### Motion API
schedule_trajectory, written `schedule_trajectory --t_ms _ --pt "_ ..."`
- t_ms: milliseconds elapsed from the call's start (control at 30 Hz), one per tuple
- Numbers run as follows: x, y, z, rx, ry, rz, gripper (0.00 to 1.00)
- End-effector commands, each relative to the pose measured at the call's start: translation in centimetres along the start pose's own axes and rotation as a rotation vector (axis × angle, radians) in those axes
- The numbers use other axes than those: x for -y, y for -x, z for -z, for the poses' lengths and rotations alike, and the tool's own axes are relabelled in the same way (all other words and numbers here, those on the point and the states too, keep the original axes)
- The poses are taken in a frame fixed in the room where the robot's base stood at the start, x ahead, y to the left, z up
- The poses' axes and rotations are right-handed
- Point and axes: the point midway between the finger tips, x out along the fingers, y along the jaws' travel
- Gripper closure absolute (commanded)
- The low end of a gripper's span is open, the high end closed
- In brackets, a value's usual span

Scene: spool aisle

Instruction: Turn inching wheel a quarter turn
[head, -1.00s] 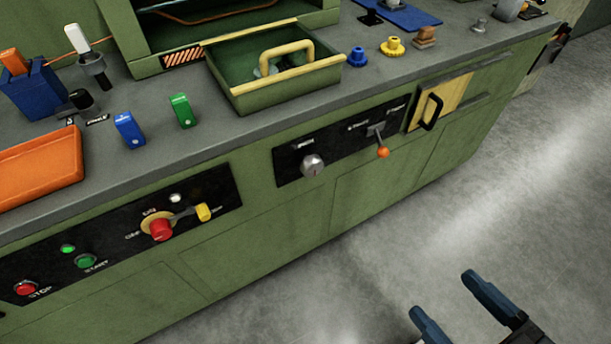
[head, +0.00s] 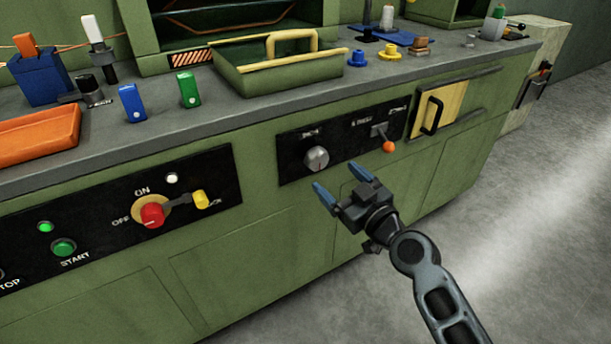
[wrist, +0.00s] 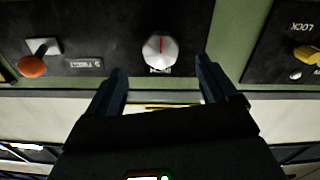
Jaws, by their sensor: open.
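The inching wheel appears to be the silver round knob (head: 317,158) on a black panel on the green machine's front. In the wrist view the knob (wrist: 160,52) shows a red pointer line running up and down on its face, between and beyond my fingertips. My gripper (head: 340,178) is open and empty, with two blue fingers. It is just in front of and slightly below and right of the knob in the head view, apart from it. The label above the knob is too small to read.
An orange-tipped lever (head: 389,146) sits right of the knob, beside a yellow door (head: 427,112) with a black handle. A red switch (head: 152,214) with a yellow lock tab (head: 201,199) is on the left panel. A green tray (head: 270,72) stands on the worktop. The floor at right is clear.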

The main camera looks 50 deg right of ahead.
Motion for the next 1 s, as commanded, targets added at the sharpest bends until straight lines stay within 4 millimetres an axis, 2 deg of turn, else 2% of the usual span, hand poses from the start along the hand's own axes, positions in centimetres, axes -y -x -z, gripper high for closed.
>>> schedule_trajectory --t_ms 167,400,600,1000 --pt "-0.2 -1.5 0.2 -0.005 0.0 -0.001 0.14" --pt "-0.2 -5.2 0.3 -0.005 0.001 -0.001 0.14" --pt "-0.2 -7.3 0.2 -0.004 0.002 -0.001 0.14" --pt "-0.1 -8.0 0.1 -0.003 0.001 -0.001 0.15"
